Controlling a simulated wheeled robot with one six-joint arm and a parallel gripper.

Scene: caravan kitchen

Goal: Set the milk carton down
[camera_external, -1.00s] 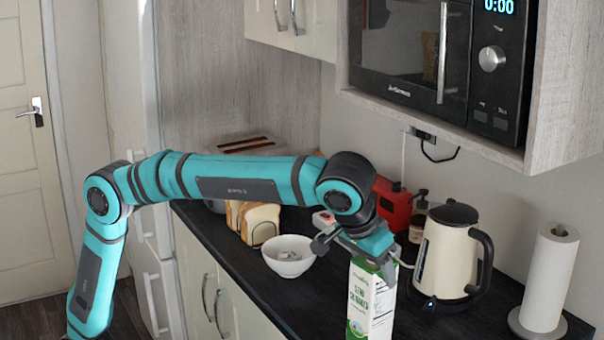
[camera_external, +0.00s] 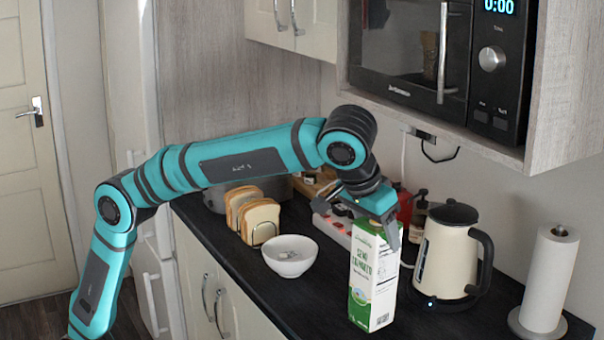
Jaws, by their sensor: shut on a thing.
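The milk carton (camera_external: 371,282) is a tall white and green box, upright at the front of the dark counter. Its base appears to be at the counter surface, but I cannot tell for certain whether it touches. My gripper (camera_external: 376,226) is above it, pointing down, shut on the carton's top. One finger shows at the carton's right side; the other is largely hidden.
A white bowl (camera_external: 290,258) stands left of the carton, with a bread rack (camera_external: 253,218) behind it. A cream kettle (camera_external: 446,258) is close on the right, and a paper towel roll (camera_external: 548,280) is farther right. The microwave (camera_external: 432,62) hangs above. Dark counter is free between bowl and carton.

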